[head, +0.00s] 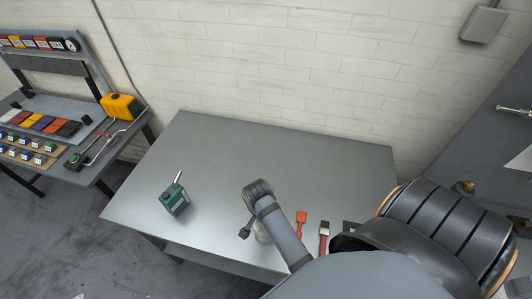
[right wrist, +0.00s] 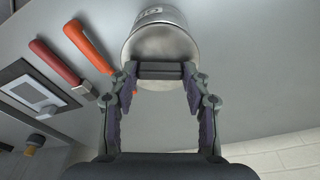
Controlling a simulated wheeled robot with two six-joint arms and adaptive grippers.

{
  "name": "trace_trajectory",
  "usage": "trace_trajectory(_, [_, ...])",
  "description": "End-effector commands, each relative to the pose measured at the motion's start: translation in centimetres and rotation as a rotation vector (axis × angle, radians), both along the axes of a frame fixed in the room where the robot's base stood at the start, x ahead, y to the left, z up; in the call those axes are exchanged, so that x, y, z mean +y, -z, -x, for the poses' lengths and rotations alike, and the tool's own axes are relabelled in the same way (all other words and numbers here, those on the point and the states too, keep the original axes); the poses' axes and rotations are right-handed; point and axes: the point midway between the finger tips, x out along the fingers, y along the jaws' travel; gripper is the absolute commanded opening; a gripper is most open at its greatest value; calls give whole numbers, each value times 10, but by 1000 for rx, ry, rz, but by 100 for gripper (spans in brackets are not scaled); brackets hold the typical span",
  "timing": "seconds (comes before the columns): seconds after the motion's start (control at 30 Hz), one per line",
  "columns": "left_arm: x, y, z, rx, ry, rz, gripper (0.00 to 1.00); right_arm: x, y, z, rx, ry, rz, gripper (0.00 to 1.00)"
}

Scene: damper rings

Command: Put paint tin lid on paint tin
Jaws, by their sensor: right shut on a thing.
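The silver paint tin (head: 263,234) stands on the grey table, partly hidden behind my right forearm in the head view. In the head view the right gripper (head: 245,232) points down beside the tin. My left gripper is not in view.
An orange-handled tool (head: 301,217) and a red-handled brush (head: 324,230) lie right of the tin. The table's back middle is clear. A second bench with a yellow tape measure (head: 120,106) stands far left.

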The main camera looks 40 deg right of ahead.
Motion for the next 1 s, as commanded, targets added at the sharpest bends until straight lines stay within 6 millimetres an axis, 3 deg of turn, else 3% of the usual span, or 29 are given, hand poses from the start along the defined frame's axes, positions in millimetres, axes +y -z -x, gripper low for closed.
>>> trace_trajectory(0.93, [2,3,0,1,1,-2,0,0,14,0,0,-1,0,22])
trace_trajectory(0.97, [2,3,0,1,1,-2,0,0,14,0,0,-1,0,49])
trace_trajectory(1.0, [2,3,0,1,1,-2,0,0,14,0,0,0,0,55])
